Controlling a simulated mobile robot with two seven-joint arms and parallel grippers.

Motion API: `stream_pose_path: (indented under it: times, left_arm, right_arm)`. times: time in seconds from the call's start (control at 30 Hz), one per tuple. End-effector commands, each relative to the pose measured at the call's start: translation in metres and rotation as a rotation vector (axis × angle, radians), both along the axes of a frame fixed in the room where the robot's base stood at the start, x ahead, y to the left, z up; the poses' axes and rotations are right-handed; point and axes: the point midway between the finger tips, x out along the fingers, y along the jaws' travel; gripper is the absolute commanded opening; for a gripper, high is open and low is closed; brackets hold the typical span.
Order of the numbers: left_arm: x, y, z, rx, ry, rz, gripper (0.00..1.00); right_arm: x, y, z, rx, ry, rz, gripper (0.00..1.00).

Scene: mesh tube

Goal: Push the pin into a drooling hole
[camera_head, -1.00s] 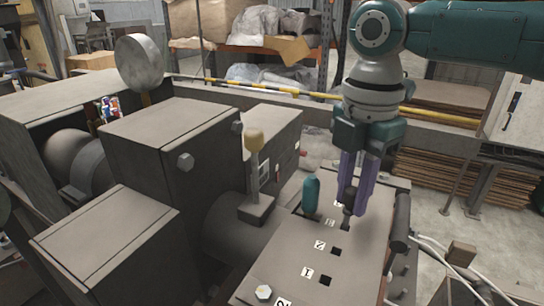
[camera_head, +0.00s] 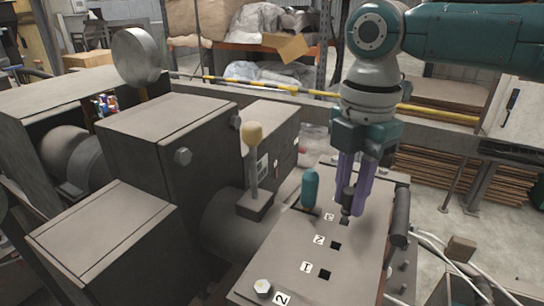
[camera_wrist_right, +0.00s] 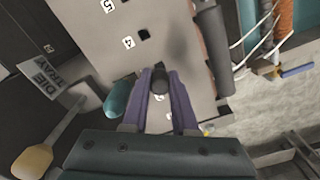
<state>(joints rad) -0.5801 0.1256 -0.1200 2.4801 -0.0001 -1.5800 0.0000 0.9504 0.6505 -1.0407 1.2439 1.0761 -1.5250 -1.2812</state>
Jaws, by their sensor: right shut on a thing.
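The pin (camera_head: 347,201) is dark and held upright between the purple fingers of my right gripper (camera_head: 353,205). Its lower end is just above or at the third square hole (camera_head: 344,221) of the grey top plate (camera_head: 300,255); I cannot tell whether it has entered. In the right wrist view the pin's dark head (camera_wrist_right: 160,82) shows between the purple fingers (camera_wrist_right: 165,92), and they hide the spot below it. A square hole (camera_wrist_right: 143,34) beside label 4 lies open ahead. Two more holes (camera_head: 335,245) are empty in the head view. My left gripper is not in view.
A teal rounded handle (camera_head: 310,188) stands close left of my right gripper. A dark cylinder bar (camera_head: 401,218) lies along the plate's right edge. A lever with a yellow knob (camera_head: 252,132) stands left. A bolt (camera_head: 263,287) sits at the near corner.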

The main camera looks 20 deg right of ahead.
Motion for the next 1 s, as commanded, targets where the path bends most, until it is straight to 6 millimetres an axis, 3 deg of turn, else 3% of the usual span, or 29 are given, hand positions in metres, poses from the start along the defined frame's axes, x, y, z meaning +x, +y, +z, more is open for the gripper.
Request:
stream_pose_path:
  times: [1.0]
  left_arm:
    - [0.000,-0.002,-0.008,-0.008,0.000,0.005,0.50]
  right_arm:
    - [0.000,0.000,-0.013,0.000,0.000,0.000,0.00]
